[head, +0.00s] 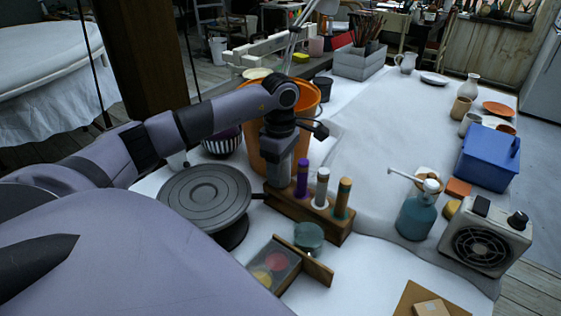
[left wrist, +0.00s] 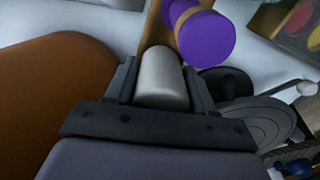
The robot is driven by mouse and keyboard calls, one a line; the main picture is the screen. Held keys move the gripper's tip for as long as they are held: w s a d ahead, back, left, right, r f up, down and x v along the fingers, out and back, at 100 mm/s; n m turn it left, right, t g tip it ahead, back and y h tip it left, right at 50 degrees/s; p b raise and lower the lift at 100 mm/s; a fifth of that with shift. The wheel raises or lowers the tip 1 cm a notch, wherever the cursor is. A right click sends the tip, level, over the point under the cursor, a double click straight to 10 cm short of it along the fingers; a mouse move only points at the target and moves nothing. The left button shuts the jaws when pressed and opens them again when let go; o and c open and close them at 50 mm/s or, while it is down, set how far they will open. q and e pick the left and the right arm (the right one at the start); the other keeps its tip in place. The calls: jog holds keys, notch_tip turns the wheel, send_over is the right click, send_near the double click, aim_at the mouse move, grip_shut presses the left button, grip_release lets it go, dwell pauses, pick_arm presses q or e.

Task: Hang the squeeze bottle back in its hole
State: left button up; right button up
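A wooden rack (head: 330,231) holds a purple bottle (head: 302,178), a white one (head: 322,187) and a brown-and-green one (head: 343,197), all upright. My left gripper (head: 278,182) points down at the rack's left end, beside the purple bottle. In the left wrist view, a pale grey-white squeeze bottle (left wrist: 160,80) sits between the fingers of my left gripper (left wrist: 161,90), which seem to touch both its sides. The purple bottle (left wrist: 207,40) is close beside it. The head view hides the gripped bottle and its lower end, so I cannot tell whether it sits in a hole. My right gripper is not in view.
An orange bucket (head: 258,150) stands right behind my left gripper; it also shows in the left wrist view (left wrist: 50,100). A grey turntable (head: 204,197) is left of the rack. A paint box (head: 274,262) and glass jar (head: 308,236) are in front. Table right of the rack is partly clear.

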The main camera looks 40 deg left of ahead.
pick_arm(q)
jog(key=o, duration=0.3)
